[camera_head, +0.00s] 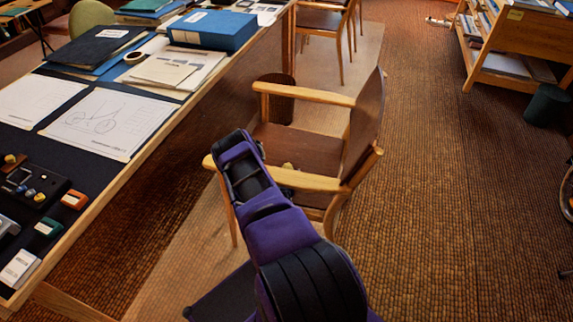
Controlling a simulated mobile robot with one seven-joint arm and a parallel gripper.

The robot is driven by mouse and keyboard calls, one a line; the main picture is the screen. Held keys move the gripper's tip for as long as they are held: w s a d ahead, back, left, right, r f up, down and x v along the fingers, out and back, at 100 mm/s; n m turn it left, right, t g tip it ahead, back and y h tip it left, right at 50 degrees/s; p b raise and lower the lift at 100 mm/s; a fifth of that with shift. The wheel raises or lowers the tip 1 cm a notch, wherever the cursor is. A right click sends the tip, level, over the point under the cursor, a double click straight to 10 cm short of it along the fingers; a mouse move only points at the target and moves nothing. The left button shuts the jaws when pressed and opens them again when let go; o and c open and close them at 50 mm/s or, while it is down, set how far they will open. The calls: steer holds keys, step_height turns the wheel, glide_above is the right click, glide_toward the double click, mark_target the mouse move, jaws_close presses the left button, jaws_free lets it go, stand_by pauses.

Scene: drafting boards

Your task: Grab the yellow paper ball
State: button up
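A small pale yellow-tan lump (288,166) rests on the brown seat of the wooden armchair (305,150), just above the near armrest. It may be the yellow paper ball, but it is partly hidden and too small to be sure. My purple and black arm reaches up from the bottom of the picture across the chair's near left side. My gripper's fingers cannot be made out; they seem hidden behind my own arm. Nothing shows whether it holds anything.
A long desk (185,118) on the left carries drawings, a blue box (212,30) and small items. A dark bin (276,98) stands behind the chair. A wooden bookshelf (500,45) and a green bin (546,105) are at upper right.

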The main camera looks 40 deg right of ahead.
steer(key=shift+w+d+f, duration=0.1)
steer(key=shift+w+d, duration=0.15)
steer(key=shift+d, duration=0.1)
steer(key=c, duration=1.5)
steer(key=shift+c, duration=0.2)
